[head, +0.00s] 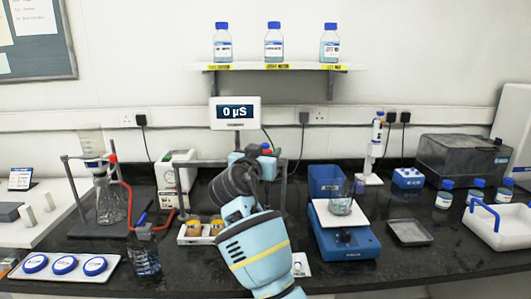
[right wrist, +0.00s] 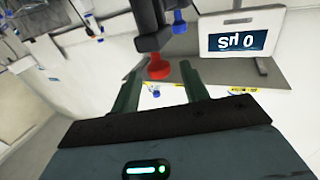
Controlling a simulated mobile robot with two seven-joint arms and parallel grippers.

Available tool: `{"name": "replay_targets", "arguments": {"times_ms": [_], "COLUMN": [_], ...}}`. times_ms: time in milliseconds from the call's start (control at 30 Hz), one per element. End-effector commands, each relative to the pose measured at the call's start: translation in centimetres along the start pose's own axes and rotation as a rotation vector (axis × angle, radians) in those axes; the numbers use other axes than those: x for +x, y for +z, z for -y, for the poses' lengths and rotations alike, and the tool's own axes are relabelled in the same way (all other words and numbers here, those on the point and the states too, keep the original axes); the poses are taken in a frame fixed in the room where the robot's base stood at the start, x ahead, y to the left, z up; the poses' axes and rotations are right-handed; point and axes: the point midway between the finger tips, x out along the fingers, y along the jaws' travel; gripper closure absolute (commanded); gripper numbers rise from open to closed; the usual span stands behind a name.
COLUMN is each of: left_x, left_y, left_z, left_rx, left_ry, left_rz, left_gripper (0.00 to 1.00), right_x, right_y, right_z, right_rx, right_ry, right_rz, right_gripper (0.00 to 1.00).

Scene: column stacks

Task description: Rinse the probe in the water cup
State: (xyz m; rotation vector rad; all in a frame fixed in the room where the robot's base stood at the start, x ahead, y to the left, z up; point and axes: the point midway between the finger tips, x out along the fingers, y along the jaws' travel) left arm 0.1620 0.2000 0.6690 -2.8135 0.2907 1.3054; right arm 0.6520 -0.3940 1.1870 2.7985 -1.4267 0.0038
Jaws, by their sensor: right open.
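My right gripper (head: 253,163) is raised over the middle of the bench, in front of the meter. In the right wrist view its two dark green fingers (right wrist: 160,92) are apart, with nothing clearly held between them. A red-tipped part on a dark fitting (right wrist: 158,68) shows just beyond the fingertips, with a blue knob nearby. I cannot tell whether it is the probe's top or a clamp knob. The meter (head: 236,113) reads 0 µS. The probe's body is hidden by my arm. Small cups in a white tray (head: 183,239) stand left of my forearm; I cannot tell which is the water cup. My left gripper is out of view.
A grey stand post (head: 283,190) is close to the right of my gripper. A glass beaker (head: 341,206) stands on a blue balance (head: 345,246). A flask with red tubing (head: 112,208) and a dark glass vessel (head: 146,262) are at left. The right front bench is fairly clear.

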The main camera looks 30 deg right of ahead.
Motion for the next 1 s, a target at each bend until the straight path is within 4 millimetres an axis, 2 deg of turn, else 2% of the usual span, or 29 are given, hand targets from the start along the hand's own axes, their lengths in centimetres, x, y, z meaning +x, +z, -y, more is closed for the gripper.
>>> {"name": "replay_targets", "arguments": {"times_ms": [300,500,1000], "left_x": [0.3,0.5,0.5], "left_y": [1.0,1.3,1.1], "left_z": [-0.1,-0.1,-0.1], "left_rx": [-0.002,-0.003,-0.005], "left_ry": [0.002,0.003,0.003], "left_rz": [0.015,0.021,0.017], "left_gripper": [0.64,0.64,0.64], "right_x": [-4.7,-6.9,-7.5], "right_y": [0.3,0.1,-0.1], "right_z": [0.1,0.1,0.0], "right_rx": [0.0,0.0,0.001], "right_ry": [-0.003,-0.002,-0.001], "right_rz": [0.002,0.0,-0.001], "right_gripper": [0.55,0.55,0.55]}}
